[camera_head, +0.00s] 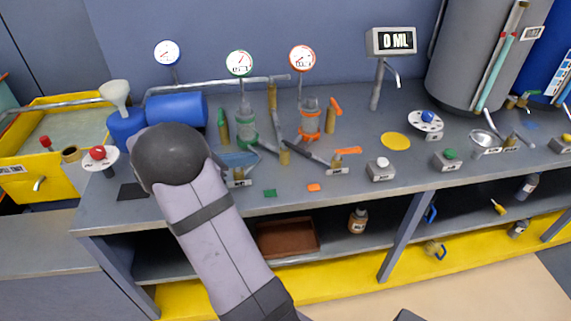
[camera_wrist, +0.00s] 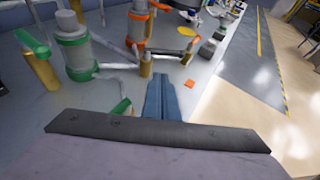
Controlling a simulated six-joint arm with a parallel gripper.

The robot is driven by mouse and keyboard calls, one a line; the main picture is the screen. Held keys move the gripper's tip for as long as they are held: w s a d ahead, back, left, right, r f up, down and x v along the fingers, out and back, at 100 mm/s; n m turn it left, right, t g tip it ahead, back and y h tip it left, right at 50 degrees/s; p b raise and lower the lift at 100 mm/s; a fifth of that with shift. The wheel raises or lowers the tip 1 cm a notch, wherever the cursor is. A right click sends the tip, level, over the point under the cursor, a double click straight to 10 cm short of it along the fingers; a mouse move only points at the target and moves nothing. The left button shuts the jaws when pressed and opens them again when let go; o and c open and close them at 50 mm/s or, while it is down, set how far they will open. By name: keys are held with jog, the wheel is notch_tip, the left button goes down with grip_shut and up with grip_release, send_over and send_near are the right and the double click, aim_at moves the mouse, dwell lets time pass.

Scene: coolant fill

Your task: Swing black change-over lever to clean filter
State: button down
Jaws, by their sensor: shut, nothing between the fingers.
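A dark lever (camera_head: 278,129) stands between the green-ringed filter (camera_head: 246,132) and the orange-ringed filter (camera_head: 309,124), by a brass valve post (camera_head: 284,157). Which way it points is hard to tell. The valve post also shows in the wrist view (camera_wrist: 146,66), between the green-ringed filter (camera_wrist: 76,50) and the orange-ringed filter (camera_wrist: 137,25). My blue gripper (camera_head: 241,158) is low over the bench, left of the valve post, partly hidden by my arm. In the wrist view its fingers (camera_wrist: 160,80) are together and empty, just in front of the post and apart from the lever.
Grey pipes join the filters to the valve post. Orange-handled brass valves (camera_head: 331,117) and a green-handled one (camera_head: 223,126) stand close by. A green square (camera_head: 270,193) and an orange square (camera_head: 314,187) mark the bench front. Three gauges stand behind.

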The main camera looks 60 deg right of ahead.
jog(key=s+a+m, duration=0.1)
jog(key=a, duration=0.2)
jog(key=h+p, duration=0.1)
jog(key=p, duration=0.1)
send_near(302, 153)
jog(key=shift+g, duration=0.4)
jog(key=d, duration=0.1)
jog(key=d+f, duration=0.1)
jog(key=d, duration=0.1)
jog(key=d+f, duration=0.1)
jog(key=shift+d+f, duration=0.2)
jog(key=shift+d, duration=0.05)
jog(key=shift+s+d+b, duration=0.55)
jog(key=shift+s+d, duration=0.15)
jog(key=shift+s, duration=0.05)
jog(key=shift+a+r, duration=0.15)
